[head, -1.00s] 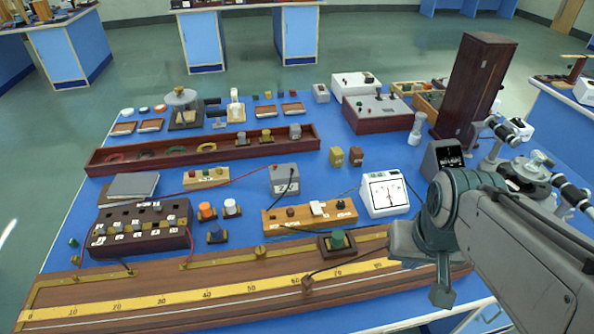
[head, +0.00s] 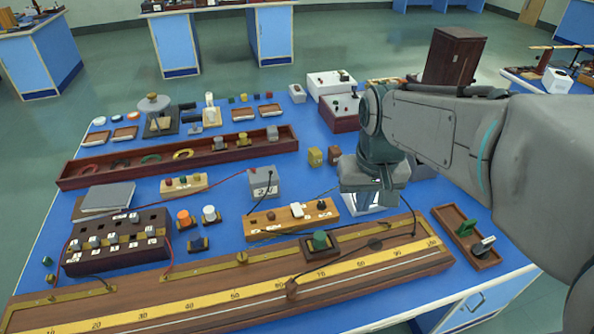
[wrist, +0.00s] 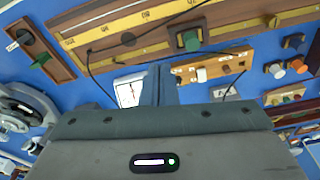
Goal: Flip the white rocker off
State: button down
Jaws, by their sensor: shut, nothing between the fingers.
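The white rocker (head: 297,210) sits on a light wooden block (head: 262,226) near the middle of the blue bench, between dark knobs. In the wrist view the rocker (wrist: 201,74) shows just right of my fingers, on the same block (wrist: 226,67). Which way the rocker is tipped is too small to tell. My gripper (head: 387,190) hangs to the right of the block, apart from it, in front of a white dial meter (head: 357,208) that it mostly hides. In the wrist view my gripper's fingers (wrist: 159,84) are together and empty.
A long scaled wooden board (head: 220,290) with a green knob (head: 320,240) lies in front of the block. A grey box (head: 264,183) with a cable stands behind it. A small dark tray (head: 466,237) lies at the right. Cables run near the block.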

jog(key=w+a+n+g, duration=0.1)
jog(key=w+a, duration=0.2)
jog(key=w, duration=0.3)
jog(key=w+a+g, duration=0.1)
jog(key=w+a, duration=0.2)
jog(key=w, duration=0.2)
jog(key=n+g, duration=0.1)
send_over(297, 213)
jog(key=w, duration=0.3)
jog(key=shift+h, duration=0.3)
jog(key=f, duration=0.5)
jog(key=shift+s+a+f, duration=0.25)
jog(key=shift+a, duration=0.15)
jog(key=shift+f, duration=0.1)
jog(key=f, duration=0.4)
jog(key=s+f, duration=0.1)
jog(key=f, duration=0.4)
jog(key=s+f+p, duration=0.1)
jog(key=f, duration=0.3)
jog(key=shift+d+f, duration=0.3)
jog(key=shift+f, duration=0.05)
